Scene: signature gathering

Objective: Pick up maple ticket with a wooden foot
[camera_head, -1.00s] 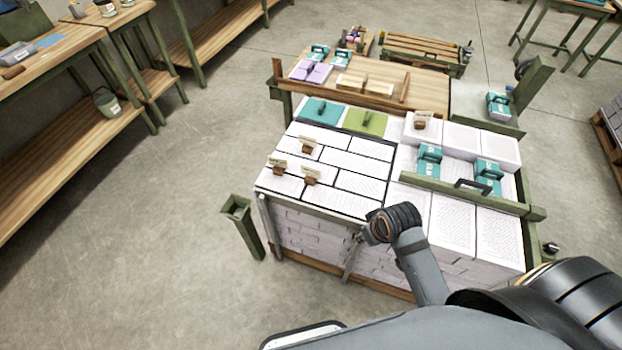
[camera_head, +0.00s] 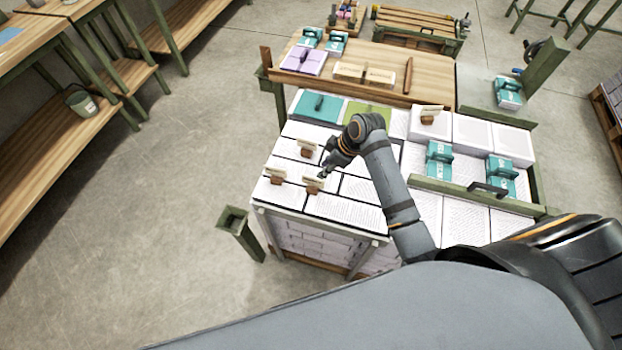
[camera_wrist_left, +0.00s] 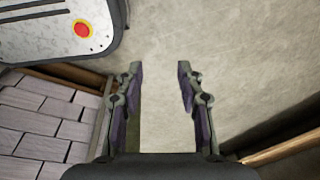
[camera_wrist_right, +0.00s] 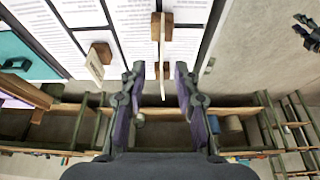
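Several pale tickets with brown wooden feet stand on the white sheets: one at the front (camera_head: 314,185), one to its left (camera_head: 276,174), one behind (camera_head: 307,148), and one farther right (camera_head: 430,114). Their lettering is too small to read, so I cannot tell which is the maple one. My right gripper (camera_head: 322,174) is just above the front ticket. In the right wrist view my right gripper (camera_wrist_right: 160,70) is open, with a ticket (camera_wrist_right: 162,60) edge-on between its fingertips, not clamped. My left gripper (camera_wrist_left: 160,68) is open and empty over the floor.
Teal (camera_head: 318,106) and green (camera_head: 368,114) pads lie behind the sheets. Teal boxes (camera_head: 440,160) and a green rail with a black handle (camera_head: 490,190) are to the right. A green post (camera_head: 240,235) stands at front left.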

